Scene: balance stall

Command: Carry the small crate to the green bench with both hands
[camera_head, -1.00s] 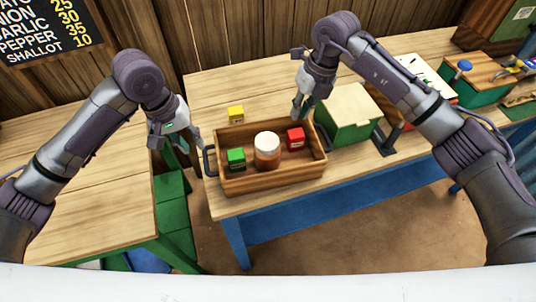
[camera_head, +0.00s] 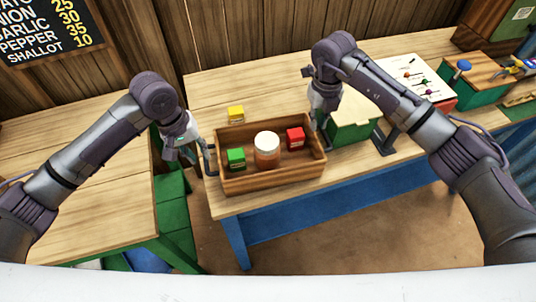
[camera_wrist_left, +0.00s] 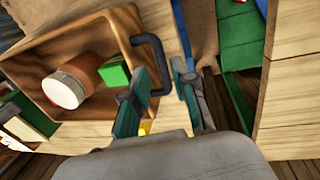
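The small wooden crate (camera_head: 270,182) stands level on the blue-framed table (camera_head: 330,180). Inside are an orange jar with a white lid (camera_head: 267,150), a green box (camera_head: 236,159) and a red box (camera_head: 296,138). My left gripper (camera_head: 196,160) is at the crate's left handle (camera_head: 209,160). In the left wrist view its fingers (camera_wrist_left: 164,85) are apart, with the dark handle (camera_wrist_left: 157,62) at their tips, not clamped. My right gripper (camera_head: 320,120) is down at the crate's right end; its fingers and the right handle are mostly hidden. The green bench (camera_head: 90,195) is at left.
A yellow box (camera_head: 236,113) stands behind the crate. A green box with a pale lid (camera_head: 352,115) is close on the crate's right. The bench's wooden top is clear in front. A gap with green steps (camera_head: 173,205) separates bench and table.

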